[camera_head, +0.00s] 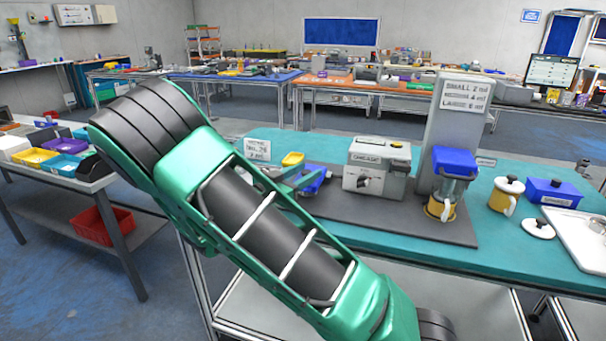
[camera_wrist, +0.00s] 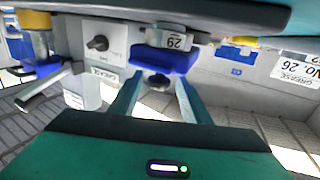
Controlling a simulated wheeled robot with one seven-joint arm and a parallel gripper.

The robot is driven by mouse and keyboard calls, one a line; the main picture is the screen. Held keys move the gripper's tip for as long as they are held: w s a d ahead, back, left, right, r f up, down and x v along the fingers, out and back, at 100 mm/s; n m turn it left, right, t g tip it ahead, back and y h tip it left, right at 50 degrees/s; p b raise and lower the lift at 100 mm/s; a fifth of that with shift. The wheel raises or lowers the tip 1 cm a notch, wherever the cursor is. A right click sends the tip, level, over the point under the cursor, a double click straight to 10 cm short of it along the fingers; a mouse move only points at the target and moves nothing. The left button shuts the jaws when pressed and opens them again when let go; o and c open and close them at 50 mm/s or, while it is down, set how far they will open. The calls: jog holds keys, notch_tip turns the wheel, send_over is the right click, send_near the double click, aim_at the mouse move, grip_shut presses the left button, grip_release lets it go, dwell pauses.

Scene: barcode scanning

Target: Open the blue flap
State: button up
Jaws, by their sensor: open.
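A blue lid-like part (camera_head: 454,160) sits on top of the clear and yellow dispenser in front of the tall grey panel; I cannot tell for sure whether it is the blue flap, and it looks closed down. A second blue item (camera_head: 315,178) lies left of the grey machine, partly hidden by my fingers. It also shows in the wrist view (camera_wrist: 165,60), with a white part marked 29. My gripper (camera_head: 302,181) is open and empty, its teal fingers (camera_wrist: 160,82) pointing at this blue item. I cannot tell whether they touch it.
The grey machine (camera_head: 376,168) with a dark knob stands right of my gripper on a dark mat (camera_head: 420,222). A yellow jug (camera_head: 505,196), a blue box (camera_head: 553,193) and a white tray (camera_head: 580,236) stand on the right of the teal table. A small sign (camera_head: 258,150) stands behind.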

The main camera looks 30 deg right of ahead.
jog(key=shift+d, duration=0.35)
jog(key=shift+c, duration=0.6)
grip_shut()
